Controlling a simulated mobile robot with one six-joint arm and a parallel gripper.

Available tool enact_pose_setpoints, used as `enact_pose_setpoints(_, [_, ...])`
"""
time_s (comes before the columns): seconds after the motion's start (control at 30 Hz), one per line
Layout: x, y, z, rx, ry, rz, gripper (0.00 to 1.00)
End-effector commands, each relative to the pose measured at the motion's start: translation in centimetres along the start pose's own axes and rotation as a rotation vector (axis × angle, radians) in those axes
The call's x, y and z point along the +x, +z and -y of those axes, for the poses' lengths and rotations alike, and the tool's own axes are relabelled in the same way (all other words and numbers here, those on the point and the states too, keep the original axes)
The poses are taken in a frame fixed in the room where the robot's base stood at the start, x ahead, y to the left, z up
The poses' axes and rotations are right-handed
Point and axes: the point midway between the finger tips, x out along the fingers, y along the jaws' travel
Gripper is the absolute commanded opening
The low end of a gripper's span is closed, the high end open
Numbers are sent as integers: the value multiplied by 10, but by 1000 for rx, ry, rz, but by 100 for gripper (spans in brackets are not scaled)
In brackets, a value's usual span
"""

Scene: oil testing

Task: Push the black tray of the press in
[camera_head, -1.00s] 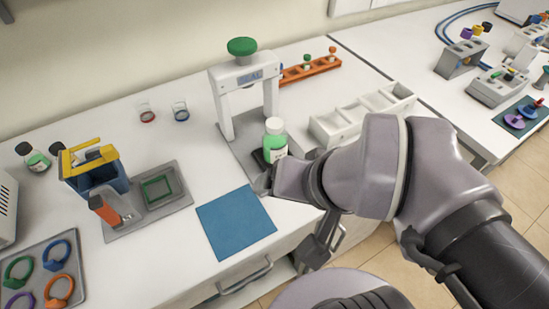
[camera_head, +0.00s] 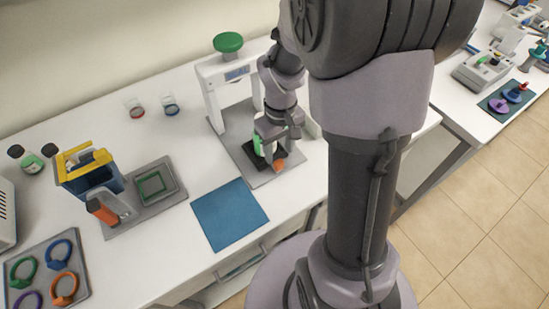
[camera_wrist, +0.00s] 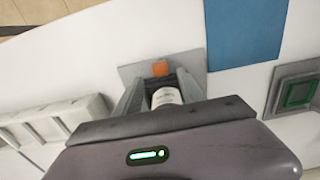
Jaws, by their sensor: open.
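The press (camera_head: 206,84) is a white frame with a green knob (camera_head: 228,42) on a grey base plate. Its black tray (camera_head: 250,152) sticks out in front of the frame, with an orange handle (camera_head: 279,165) at its front. A green bottle with a white cap (camera_wrist: 165,97) stands on the tray, mostly hidden by my gripper in the head view. My gripper (camera_head: 270,148) points down over the tray, open. In the wrist view its fingers (camera_wrist: 160,88) lie either side of the bottle, and the orange handle (camera_wrist: 159,68) shows beyond them. I cannot tell whether they touch it.
A blue mat (camera_head: 229,213) lies left of the press, and a grey plate with a green square frame (camera_head: 152,186) lies further left. Two small glasses (camera_head: 170,106) stand behind.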

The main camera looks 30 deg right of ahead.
Motion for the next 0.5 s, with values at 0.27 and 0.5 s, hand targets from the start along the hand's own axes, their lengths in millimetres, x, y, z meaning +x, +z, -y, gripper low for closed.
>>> enact_pose_setpoints(0.27, [53,0,0,1,0,1,47])
enact_pose_setpoints(0.5, [58,0,0,1,0,0,47])
